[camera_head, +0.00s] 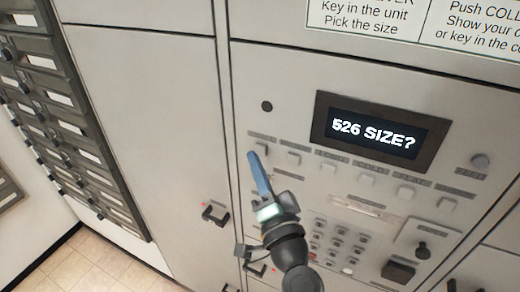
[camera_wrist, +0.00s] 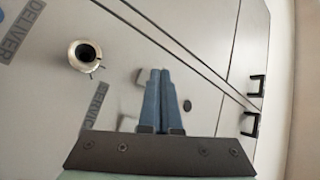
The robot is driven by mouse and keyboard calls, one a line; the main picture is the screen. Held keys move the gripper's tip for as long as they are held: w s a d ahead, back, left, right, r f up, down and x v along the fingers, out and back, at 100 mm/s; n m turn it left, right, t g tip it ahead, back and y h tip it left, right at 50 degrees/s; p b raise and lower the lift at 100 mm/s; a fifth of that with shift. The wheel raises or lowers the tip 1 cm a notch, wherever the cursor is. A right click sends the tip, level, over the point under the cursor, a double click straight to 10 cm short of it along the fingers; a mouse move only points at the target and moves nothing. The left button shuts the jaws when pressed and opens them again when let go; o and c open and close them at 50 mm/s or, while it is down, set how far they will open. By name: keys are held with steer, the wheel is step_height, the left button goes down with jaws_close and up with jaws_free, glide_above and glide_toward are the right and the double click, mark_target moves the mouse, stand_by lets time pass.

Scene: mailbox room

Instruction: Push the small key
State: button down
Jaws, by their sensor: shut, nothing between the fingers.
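A row of square pale keys runs below the display on the grey panel; their small labels are too blurred to read, so I cannot tell which is the small key. Visible ones include a key near my gripper (camera_head: 293,158), a second key (camera_head: 328,168) and a third key (camera_head: 366,180). My gripper (camera_head: 254,155) is shut and empty, its blue fingers at the left end of the row. I cannot tell whether the fingertips touch the panel.
The display (camera_head: 375,134) reads "526 SIZE?". A number keypad (camera_head: 340,240) lies below the row, partly behind my arm. A round metal fitting (camera_wrist: 86,55) and a "DELIVER" label (camera_wrist: 22,22) show in the wrist view. Dark mailboxes (camera_head: 60,110) stand at left.

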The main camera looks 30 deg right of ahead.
steer(key=shift+w+d, duration=0.1)
steer(key=shift+w+d+b, duration=0.2)
steer(key=shift+d+b, duration=0.05)
steer(key=shift+b, duration=0.05)
steer(key=shift+w+d+b, duration=0.25)
steer(key=shift+d+b, duration=0.05)
stand_by(0.9)
stand_by(0.3)
steer(key=shift+s+a, duration=0.55)
steer(key=shift+a, duration=0.1)
steer(key=s+a, duration=0.1)
steer(key=a, duration=0.1)
steer(key=s+a+p, duration=0.1)
steer(key=s+a, duration=0.1)
stand_by(0.4)
